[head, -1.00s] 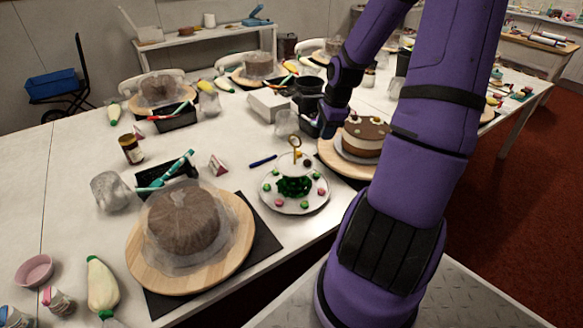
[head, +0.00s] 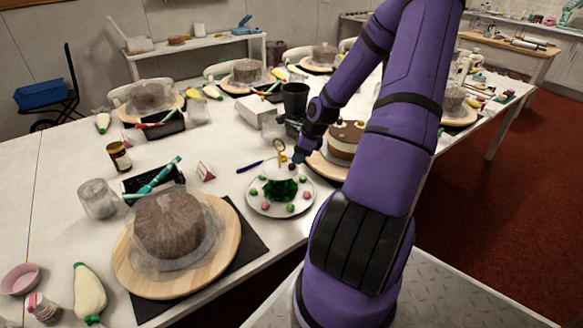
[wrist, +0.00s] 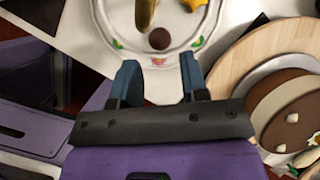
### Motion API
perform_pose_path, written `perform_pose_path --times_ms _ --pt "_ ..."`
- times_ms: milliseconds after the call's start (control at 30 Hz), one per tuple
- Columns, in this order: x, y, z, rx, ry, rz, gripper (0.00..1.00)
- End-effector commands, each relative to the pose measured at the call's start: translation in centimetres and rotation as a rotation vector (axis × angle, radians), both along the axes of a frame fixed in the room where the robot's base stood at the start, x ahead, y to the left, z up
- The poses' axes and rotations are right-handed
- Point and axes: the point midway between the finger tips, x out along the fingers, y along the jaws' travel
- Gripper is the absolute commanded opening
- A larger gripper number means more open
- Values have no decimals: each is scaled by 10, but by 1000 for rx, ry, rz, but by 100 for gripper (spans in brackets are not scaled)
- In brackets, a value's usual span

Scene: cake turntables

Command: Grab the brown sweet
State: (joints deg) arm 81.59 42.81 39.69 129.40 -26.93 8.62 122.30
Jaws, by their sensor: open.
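The brown sweet (wrist: 159,39) is a small dark ball on the white plate (wrist: 110,12) in the wrist view, near a gold handle. It lies ahead of my gripper (wrist: 158,76), roughly in line with the gap between the two blue fingers. The fingers are apart with nothing between them. In the head view, my gripper (head: 297,157) is close over the right side of the tiered stand (head: 256,205), by its gold ring handle (head: 280,147). The sweet shows there only as a small dark spot (head: 292,167) at the gripper tip.
A brown and cream cake (head: 345,138) on a round wooden board stands right of the stand. A wrapped brown cake (head: 168,225) on another board is at the front left. A black cup (head: 294,97) and white box (head: 257,112) stand behind. A blue pen (head: 250,166) lies nearby.

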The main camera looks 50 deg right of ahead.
Motion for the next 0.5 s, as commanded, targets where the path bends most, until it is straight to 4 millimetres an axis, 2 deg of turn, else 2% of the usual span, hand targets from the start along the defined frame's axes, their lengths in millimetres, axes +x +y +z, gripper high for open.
perform_pose_path --times_ms 500 --pt "19 8 -47 1 1 2 41"
